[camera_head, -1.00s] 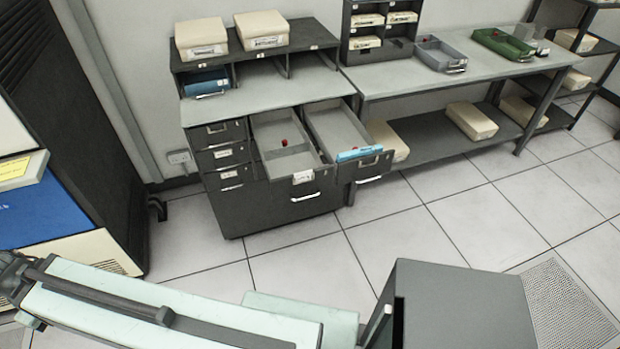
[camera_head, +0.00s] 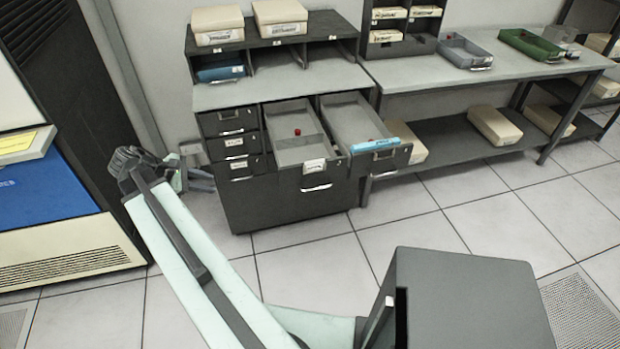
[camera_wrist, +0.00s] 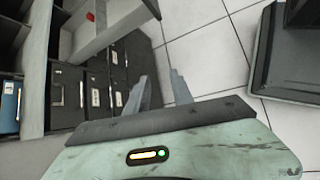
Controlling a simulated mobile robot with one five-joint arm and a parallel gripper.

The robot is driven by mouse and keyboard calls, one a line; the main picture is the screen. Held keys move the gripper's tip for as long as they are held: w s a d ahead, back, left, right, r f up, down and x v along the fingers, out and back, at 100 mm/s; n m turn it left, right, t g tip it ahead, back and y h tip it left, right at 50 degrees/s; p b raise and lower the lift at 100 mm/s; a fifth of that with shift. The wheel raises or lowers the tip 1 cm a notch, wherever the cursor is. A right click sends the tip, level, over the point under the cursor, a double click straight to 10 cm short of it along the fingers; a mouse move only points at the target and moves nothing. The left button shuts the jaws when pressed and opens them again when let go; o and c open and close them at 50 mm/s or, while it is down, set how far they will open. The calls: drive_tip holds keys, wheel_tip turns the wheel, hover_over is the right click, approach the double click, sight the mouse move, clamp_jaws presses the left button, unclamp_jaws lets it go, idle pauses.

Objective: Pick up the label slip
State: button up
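I cannot single out a loose label slip. Small white labels sit on the drawer fronts, one on the open left drawer (camera_head: 314,166), and a blue strip (camera_head: 375,145) lies along the front edge of the open right drawer (camera_head: 350,120). My gripper (camera_wrist: 160,84) is open and empty, with floor tiles between its fingers in the wrist view. In the head view it is small and partly hidden behind my arm, low beside the cabinet's left side. In the wrist view the cabinet's small labelled drawers (camera_wrist: 88,90) are left of the fingers.
A long table (camera_head: 440,80) with grey and green trays stands to the right. A dark machine with a blue panel (camera_head: 45,200) is at left. Tiled floor in front is clear.

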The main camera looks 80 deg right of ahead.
drive_tip(key=s+d+r+g+b, duration=0.1)
drive_tip(key=s+d+g, duration=0.1)
drive_tip(key=s+d, duration=0.4)
drive_tip(key=s+d+r+g+b, duration=0.15)
drive_tip(key=s+d, duration=0.25)
drive_tip(key=s, duration=0.5)
drive_tip(key=n+g, duration=0.1)
drive_tip(key=g, duration=0.2)
approach(308, 162)
drive_tip(key=shift+s+d+r+y, duration=0.15)
drive_tip(key=shift+s+d+r, duration=0.1)
drive_tip(key=shift+s+d, duration=0.25)
drive_tip(key=shift+s+d+r+y, duration=0.15)
drive_tip(key=shift+s+d+r, duration=0.1)
drive_tip(key=shift+s+d, duration=0.25)
drive_tip(key=b+x, duration=0.1)
drive_tip(key=x, duration=0.1)
drive_tip(key=b+x, duration=0.1)
drive_tip(key=x, duration=0.2)
drive_tip(key=b+x, duration=0.1)
drive_tip(key=x, duration=0.1)
drive_tip(key=shift+s+a+f+b, duration=0.25)
drive_tip(key=shift+f+b, duration=0.05)
drive_tip(key=shift+f, duration=0.2)
drive_tip(key=shift+s+d, duration=0.1)
drive_tip(key=shift+r, duration=0.1)
clamp_jaws()
